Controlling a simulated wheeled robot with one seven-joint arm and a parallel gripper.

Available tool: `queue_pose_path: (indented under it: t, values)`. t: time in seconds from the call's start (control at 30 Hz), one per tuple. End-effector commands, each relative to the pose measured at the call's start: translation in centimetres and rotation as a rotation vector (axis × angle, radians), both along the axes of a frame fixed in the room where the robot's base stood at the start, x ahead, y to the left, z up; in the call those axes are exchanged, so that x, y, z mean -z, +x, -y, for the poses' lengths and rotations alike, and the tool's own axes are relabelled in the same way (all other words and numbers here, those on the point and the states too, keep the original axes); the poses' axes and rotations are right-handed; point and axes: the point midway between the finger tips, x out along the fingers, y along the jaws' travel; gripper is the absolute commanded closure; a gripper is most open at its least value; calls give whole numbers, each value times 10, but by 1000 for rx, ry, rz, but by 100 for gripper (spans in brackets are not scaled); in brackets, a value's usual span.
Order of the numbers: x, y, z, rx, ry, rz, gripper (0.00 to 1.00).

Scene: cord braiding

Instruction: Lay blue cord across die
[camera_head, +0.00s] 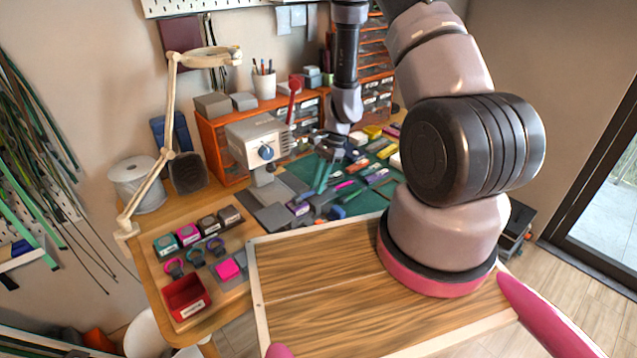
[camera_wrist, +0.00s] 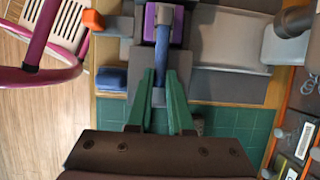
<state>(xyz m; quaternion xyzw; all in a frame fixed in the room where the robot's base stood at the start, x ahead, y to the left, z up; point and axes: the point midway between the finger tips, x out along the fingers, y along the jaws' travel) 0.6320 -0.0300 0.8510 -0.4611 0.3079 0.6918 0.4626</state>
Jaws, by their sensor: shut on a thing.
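My gripper (camera_wrist: 161,75) has two green fingers, with the blue cord (camera_wrist: 161,60) between their tips. The cord runs away from the fingertips as a short straight strip towards a purple block (camera_wrist: 150,22) set in a dark grey fixture, and its far part overlaps the block. I cannot tell whether the cord touches the block, or whether this block is the die. In the head view my gripper (camera_head: 323,178) is low over the workbench, and a small purple piece (camera_head: 298,208) lies to its lower left. The cord is too small to make out there.
A grey press-like machine (camera_head: 258,140) stands left of my gripper. A green mat (camera_head: 352,205) holds several coloured pieces. A red bin (camera_head: 186,298) is at the front left. In the wrist view a blue block (camera_wrist: 112,78) and an orange piece (camera_wrist: 93,19) lie left of the fixture.

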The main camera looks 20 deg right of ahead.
Motion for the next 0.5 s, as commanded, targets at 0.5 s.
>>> queue_pose_path:
  t: [0.5]
  values:
    - [4, 0, 0, 0, 0, 0, 70]
